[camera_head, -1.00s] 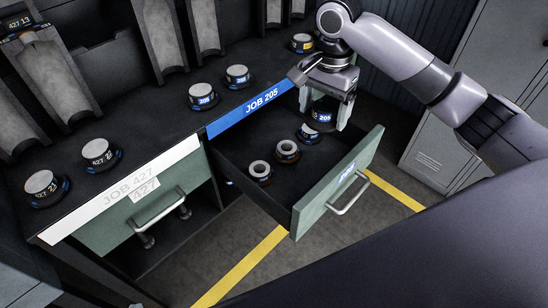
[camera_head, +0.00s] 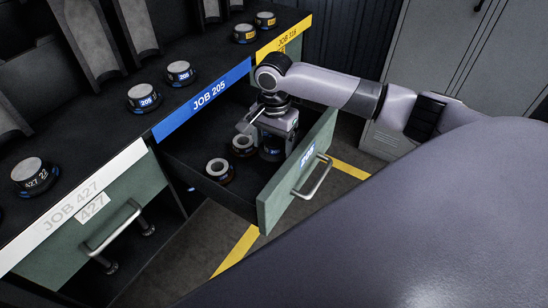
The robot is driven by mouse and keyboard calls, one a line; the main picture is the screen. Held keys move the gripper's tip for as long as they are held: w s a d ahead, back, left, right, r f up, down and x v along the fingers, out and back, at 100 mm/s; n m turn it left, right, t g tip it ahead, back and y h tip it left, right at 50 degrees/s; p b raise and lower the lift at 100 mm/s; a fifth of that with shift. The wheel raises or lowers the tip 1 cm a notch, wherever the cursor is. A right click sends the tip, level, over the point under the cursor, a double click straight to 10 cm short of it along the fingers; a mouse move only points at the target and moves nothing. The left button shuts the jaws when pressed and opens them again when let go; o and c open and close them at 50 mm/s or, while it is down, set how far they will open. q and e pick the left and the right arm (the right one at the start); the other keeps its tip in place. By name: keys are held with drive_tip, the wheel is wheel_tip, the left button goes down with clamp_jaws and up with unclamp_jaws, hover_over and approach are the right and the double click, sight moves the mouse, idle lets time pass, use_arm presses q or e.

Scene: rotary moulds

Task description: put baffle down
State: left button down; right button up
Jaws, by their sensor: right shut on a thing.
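My right gripper (camera_head: 273,147) is down inside the open green-fronted drawer (camera_head: 290,185), shut on a dark round baffle (camera_head: 271,155) with a blue band. The baffle is low in the drawer, near its far end. I cannot tell whether it touches the drawer floor. Two dark pieces with pale ring tops, a nearer one (camera_head: 218,170) and a farther one (camera_head: 243,146), stand in the drawer left of the gripper. The gripper and wrist hide part of the drawer's far end. My left gripper is not in view.
Above the drawer runs a blue JOB 205 strip (camera_head: 208,96); two 205 pieces (camera_head: 144,98) (camera_head: 180,73) stand on the bench behind it. A closed JOB 427 drawer (camera_head: 110,222) is at left. Grey cabinets (camera_head: 430,60) stand at right.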

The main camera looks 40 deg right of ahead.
sight(274, 155)
wheel_tip(274, 155, down, 5)
drive_tip(key=shift+r+b, duration=0.15)
drive_tip(key=shift+b, duration=0.4)
drive_tip(key=o, duration=1)
drive_tip(key=shift+f, duration=0.2)
drive_tip(key=shift+r, duration=0.1)
drive_tip(key=shift+r, duration=0.35)
wheel_tip(274, 155, up, 11)
drive_tip(key=p, duration=0.3)
drive_tip(key=shift+r, duration=0.2)
